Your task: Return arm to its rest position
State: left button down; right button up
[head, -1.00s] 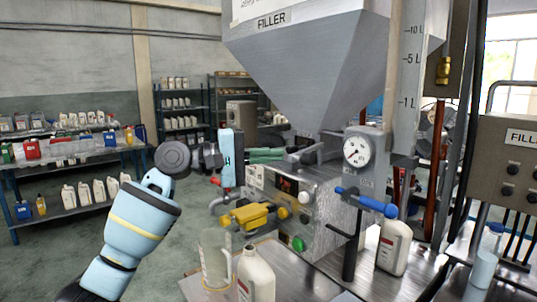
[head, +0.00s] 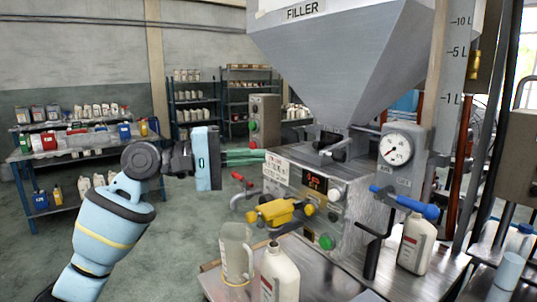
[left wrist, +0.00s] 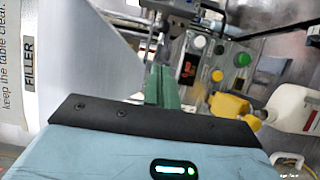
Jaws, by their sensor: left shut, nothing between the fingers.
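My left arm comes in from the left in the head view. Its light blue gripper with green fingers (head: 245,157) is shut and empty. The fingers point right, toward the front of the filler machine (head: 345,55), with their tips close to its panel in the picture; I cannot tell the exact gap. In the left wrist view the shut green fingers (left wrist: 163,88) show in front of the machine's buttons and valve. My right gripper is not in view.
A yellow-handled valve (head: 280,211) sits above a clear jug (head: 236,252) and a white bottle (head: 280,275) on the metal table. A blue-handled lever (head: 405,202) is to the right. Shelves of bottles (head: 80,135) stand at the back left. Open floor lies left of the machine.

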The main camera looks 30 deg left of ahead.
pick_arm(q)
jog(key=shift+s+a, duration=0.1)
jog(key=shift+s, duration=0.4)
